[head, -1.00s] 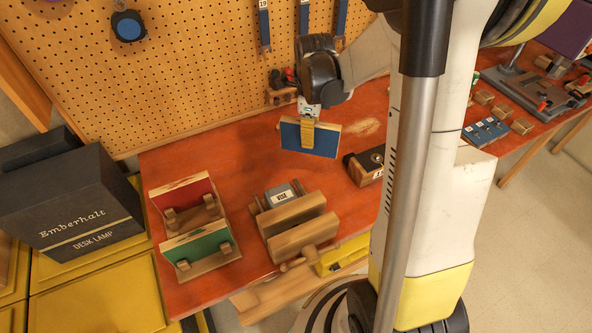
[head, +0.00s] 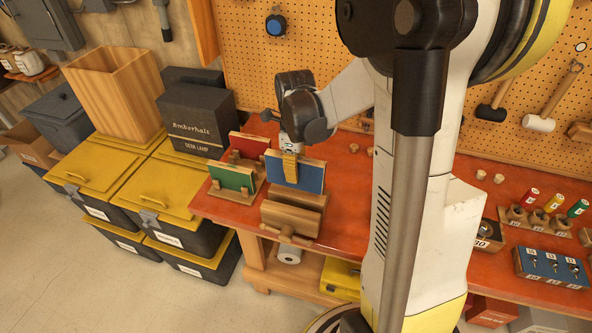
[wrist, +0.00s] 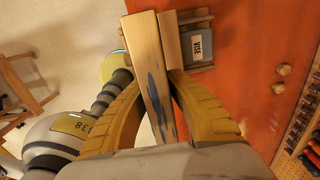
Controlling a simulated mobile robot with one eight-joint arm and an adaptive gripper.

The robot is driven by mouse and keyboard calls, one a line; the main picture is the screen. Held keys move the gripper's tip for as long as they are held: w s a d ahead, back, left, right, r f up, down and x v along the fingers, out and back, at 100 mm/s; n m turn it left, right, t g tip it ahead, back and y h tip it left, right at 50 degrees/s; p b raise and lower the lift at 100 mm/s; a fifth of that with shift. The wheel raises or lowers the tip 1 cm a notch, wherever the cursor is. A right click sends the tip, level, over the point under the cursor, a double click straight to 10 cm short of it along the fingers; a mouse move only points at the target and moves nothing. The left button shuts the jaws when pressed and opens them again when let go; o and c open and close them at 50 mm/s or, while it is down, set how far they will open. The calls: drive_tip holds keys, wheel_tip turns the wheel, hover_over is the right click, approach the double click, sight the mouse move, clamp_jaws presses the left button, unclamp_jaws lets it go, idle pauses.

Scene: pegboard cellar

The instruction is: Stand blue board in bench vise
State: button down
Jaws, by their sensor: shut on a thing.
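The blue board (head: 308,177) is upright in my gripper (head: 290,168), whose yellow fingers are shut on its upper part. In the head view it stands directly above the wooden bench vise (head: 291,216), its lower edge by the jaws. In the wrist view my gripper (wrist: 153,82) pinches the board (wrist: 148,50) from both sides, with its pale wooden edge toward me. The vise (wrist: 172,42), with its grey "VISE" label block, is just beyond and right of the board. I cannot tell whether the board's lower edge is inside the jaw gap.
A red board (head: 249,145) and a green board (head: 231,177) stand in wooden holders just left of the vise. The dark desk lamp box (head: 197,118) and yellow-lidded bins (head: 90,174) are farther left. The red bench top (head: 345,205) is clear right of the vise.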

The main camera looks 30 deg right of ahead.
sight(293, 186)
drive_tip(key=shift+s+a, duration=0.1)
drive_tip(key=shift+a, duration=0.1)
drive_tip(key=shift+a+f, duration=0.1)
drive_tip(key=shift+f, duration=0.05)
drive_tip(key=shift+f+b, duration=0.6)
drive_tip(key=shift+f, duration=0.1)
drive_tip(key=shift+f+b, duration=1.55)
drive_tip(key=shift+f, duration=0.65)
drive_tip(key=shift+f+b, duration=1.45)
drive_tip(key=shift+f, duration=0.1)
drive_tip(key=shift+f, duration=0.1)
